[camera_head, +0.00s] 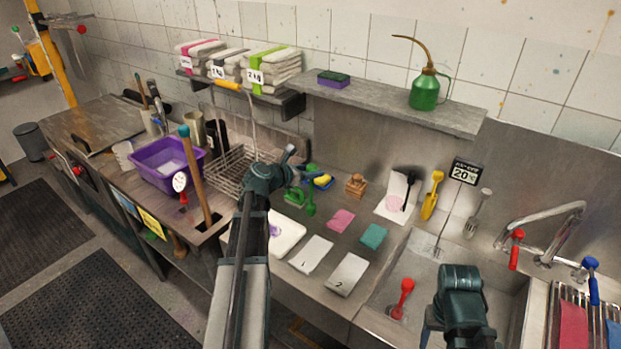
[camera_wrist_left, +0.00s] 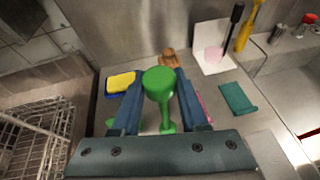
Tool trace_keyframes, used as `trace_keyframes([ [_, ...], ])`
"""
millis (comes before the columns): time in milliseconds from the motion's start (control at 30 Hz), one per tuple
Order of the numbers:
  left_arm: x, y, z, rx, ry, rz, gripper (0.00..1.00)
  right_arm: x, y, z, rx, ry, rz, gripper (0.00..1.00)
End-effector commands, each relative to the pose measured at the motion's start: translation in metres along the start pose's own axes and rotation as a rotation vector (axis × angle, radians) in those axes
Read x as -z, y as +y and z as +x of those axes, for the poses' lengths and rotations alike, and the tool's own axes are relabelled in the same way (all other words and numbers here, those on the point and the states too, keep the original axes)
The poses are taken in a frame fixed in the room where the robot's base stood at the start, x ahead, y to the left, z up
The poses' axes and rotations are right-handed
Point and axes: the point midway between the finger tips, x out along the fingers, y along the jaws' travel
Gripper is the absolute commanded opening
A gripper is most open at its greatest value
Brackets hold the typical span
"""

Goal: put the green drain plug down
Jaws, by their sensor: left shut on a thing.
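The plug (camera_head: 311,198) shows there just below the fingers. I cannot tell whether its base touches the counter. My right arm is at the lower right; its jaws are not clear.
A green-handled brush (camera_head: 294,196) and a blue-and-yellow sponge (camera_head: 323,181) lie close by. Pink (camera_head: 341,220) and teal (camera_head: 373,236) cloths and numbered white cards (camera_head: 311,254) lie in front and right. A wire basket (camera_head: 238,170) stands left. The sink holds a red plug (camera_head: 403,292).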

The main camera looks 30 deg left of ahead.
Motion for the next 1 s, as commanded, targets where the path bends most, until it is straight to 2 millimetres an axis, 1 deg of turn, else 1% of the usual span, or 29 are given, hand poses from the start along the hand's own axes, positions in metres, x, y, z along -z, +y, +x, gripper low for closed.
trace_keyframes([
  [133, 0.0, 0.002, 0.001, -0.001, 0.0, 0.0, 0.0, 0.0, 0.0, 0.0, 0.0, 0.0, 0.0, 0.61],
  [233, -0.001, 0.01, 0.007, -0.002, 0.0, -0.001, 0.0, 0.0, 0.0, 0.002, 0.0, 0.0, 0.0, 0.61],
  [267, 0.002, 0.011, 0.009, -0.002, 0.0, -0.001, 0.0, 0.0, -0.001, 0.005, 0.0, 0.0, 0.0, 0.61],
  [300, 0.011, 0.009, 0.011, -0.003, 0.0, -0.001, 0.0, 0.001, -0.001, 0.014, 0.0, 0.0, 0.0, 0.61],
  [400, 0.025, 0.009, 0.015, -0.006, 0.0, -0.003, 0.0, 0.002, -0.003, 0.028, 0.0, 0.0, 0.001, 0.61],
  [500, 0.034, 0.009, 0.018, -0.009, 0.0, -0.004, 0.0, 0.002, -0.004, 0.038, 0.0, 0.0, 0.001, 0.61],
  [800, 0.033, 0.009, 0.017, -0.01, 0.0, -0.004, 0.0, 0.002, -0.003, 0.036, 0.0, 0.0, 0.001, 0.61],
  [933, 0.037, 0.009, 0.018, -0.009, 0.0, -0.004, 0.0, 0.002, -0.004, 0.04, 0.0, 0.0, 0.001, 0.61],
  [967, 0.036, 0.009, 0.018, -0.009, 0.0, -0.004, 0.47, 0.002, -0.004, 0.039, 0.0, 0.0, 0.001, 0.61],
  [1000, 0.035, 0.009, 0.018, -0.009, 0.0, -0.004, 0.54, 0.002, -0.004, 0.038, 0.0, 0.0, 0.001, 0.61],
])
